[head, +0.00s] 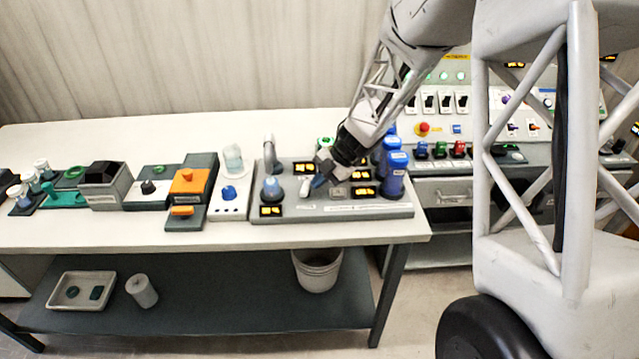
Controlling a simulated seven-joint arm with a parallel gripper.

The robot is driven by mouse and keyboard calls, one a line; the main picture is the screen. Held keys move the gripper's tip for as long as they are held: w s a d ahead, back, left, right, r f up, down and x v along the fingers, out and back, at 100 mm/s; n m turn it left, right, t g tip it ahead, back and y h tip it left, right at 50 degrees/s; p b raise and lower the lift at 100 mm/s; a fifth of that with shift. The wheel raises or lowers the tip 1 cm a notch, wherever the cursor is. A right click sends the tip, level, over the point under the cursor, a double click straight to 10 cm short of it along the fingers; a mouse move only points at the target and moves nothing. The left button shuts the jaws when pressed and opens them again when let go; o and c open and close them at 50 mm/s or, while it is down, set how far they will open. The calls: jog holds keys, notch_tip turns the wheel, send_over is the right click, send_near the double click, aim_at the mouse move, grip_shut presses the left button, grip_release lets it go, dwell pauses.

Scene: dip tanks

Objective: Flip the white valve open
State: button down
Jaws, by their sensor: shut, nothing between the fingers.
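A small white piece (305,187), which looks like the white valve's lever, stands on the grey station board (385,211) at the table's right end. It is too small to tell whether it is turned open or closed. My gripper (317,183) reaches down from the upper right, its fingers shut and empty. The fingertips are just right of the white piece, close to it or touching; I cannot tell which. My gripper and wrist hide part of the board behind them.
Blue bottles (392,172) stand on the board right of my gripper. A grey spout (269,153) and a blue-topped jar (271,188) stand to its left. An orange device (190,184) is further left. The table's back left is clear.

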jog(key=shift+s+a, duration=0.1)
jog(key=shift+a, duration=0.05)
jog(key=shift+s+a+f, duration=0.1)
jog(key=shift+s+a, duration=0.35)
jog(key=shift+a, duration=0.05)
jog(key=shift+s+a+f, duration=0.15)
jog(key=shift+s, duration=0.05)
jog(key=shift+f, duration=0.1)
dwell(0.4)
jog(key=v, duration=0.9)
jog(key=shift+w, duration=0.4)
